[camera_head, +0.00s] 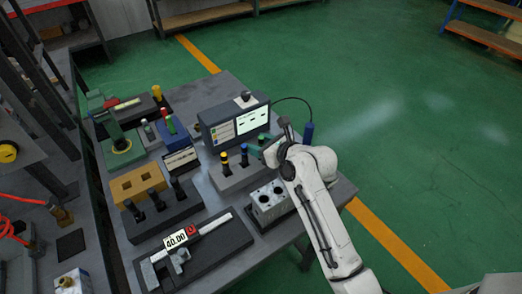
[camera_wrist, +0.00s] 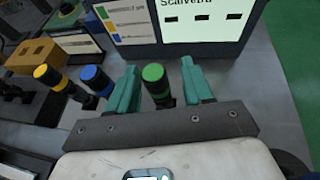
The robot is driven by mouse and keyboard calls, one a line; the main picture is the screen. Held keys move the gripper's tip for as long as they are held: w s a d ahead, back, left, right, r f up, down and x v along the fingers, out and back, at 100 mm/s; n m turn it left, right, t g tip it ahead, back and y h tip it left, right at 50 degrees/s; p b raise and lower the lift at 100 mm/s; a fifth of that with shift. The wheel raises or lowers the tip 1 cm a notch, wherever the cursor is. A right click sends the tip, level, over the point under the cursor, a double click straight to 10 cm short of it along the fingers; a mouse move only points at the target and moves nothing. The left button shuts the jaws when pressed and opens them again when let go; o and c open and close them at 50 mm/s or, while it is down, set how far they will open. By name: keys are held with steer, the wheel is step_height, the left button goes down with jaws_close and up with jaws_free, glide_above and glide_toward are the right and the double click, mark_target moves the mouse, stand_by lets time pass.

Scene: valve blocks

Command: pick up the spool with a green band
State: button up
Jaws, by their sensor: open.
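The spool with a green band (camera_wrist: 156,84) is black with a green top and shows in the wrist view between the two teal fingers of my gripper (camera_wrist: 159,68). My gripper is open, with a gap on each side of the spool. The spool's lower end is hidden behind the gripper's dark crossbar. In the head view my gripper (camera_head: 264,146) is at the right end of a grey block (camera_head: 232,179), and it makes the green spool there hard to tell apart.
A blue-banded spool (camera_wrist: 97,80) and a yellow-banded spool (camera_wrist: 60,82) stand left of my gripper. A scanner box with a lit screen (camera_head: 252,119) stands behind. A white two-holed block (camera_head: 269,201) and a caliper (camera_head: 190,241) lie nearer on the bench.

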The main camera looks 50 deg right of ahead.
steer(key=shift+w+f, duration=0.15)
steer(key=shift+w, duration=0.15)
steer(key=shift+c, duration=0.2)
jaws_close()
